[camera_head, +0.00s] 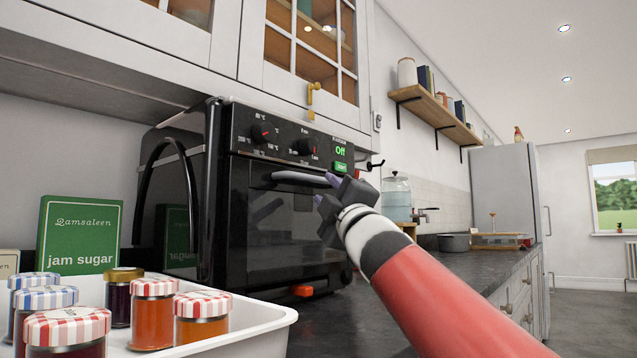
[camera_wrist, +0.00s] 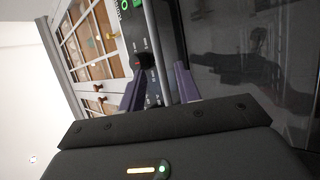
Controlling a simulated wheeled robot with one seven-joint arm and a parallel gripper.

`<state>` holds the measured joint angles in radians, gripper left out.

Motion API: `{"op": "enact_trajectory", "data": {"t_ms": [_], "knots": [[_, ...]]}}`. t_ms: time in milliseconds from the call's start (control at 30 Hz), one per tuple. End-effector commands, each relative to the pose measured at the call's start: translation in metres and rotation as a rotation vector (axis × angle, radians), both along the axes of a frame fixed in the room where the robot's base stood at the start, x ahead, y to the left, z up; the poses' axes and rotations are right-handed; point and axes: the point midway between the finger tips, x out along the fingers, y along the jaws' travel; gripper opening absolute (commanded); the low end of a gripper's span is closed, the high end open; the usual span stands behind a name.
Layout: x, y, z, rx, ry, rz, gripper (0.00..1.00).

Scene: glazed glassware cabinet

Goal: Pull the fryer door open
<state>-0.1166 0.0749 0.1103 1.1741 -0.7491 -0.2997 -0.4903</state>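The fryer (camera_head: 270,190) is a black box-shaped oven on the counter, with a dark glass door (camera_head: 285,235) that looks closed. Its grey bar handle (camera_head: 297,177) runs across the door's top, below the knobs and the green "Off" display. My gripper (camera_head: 326,189) is at the right part of the handle. In the wrist view the handle (camera_wrist: 160,50) runs between the two purple fingers (camera_wrist: 158,85), with a finger on each side and small gaps showing. The gripper is open; whether the bar lies fully between the fingertips or just beyond them is unclear.
A white tray (camera_head: 272,318) with several jam jars stands at the front left, near the fryer. A green jam sugar box (camera_head: 78,235) is behind it. Glazed cabinets (camera_head: 310,45) hang above. A glass dispenser (camera_head: 397,200) stands farther right along the counter.

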Motion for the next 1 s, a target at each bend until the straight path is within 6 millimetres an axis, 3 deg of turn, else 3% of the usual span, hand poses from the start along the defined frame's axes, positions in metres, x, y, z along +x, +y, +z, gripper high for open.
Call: {"op": "enact_trajectory", "data": {"t_ms": [300, 633, 900, 1000], "knots": [[0.033, 0.016, 0.023, 0.002, 0.002, 0.001, 0.33], [0.036, 0.018, 0.024, 0.002, 0.003, 0.0, 0.33], [0.036, 0.018, 0.024, 0.002, 0.003, 0.0, 0.0], [0.036, 0.018, 0.024, 0.002, 0.003, 0.0, 0.0]]}}
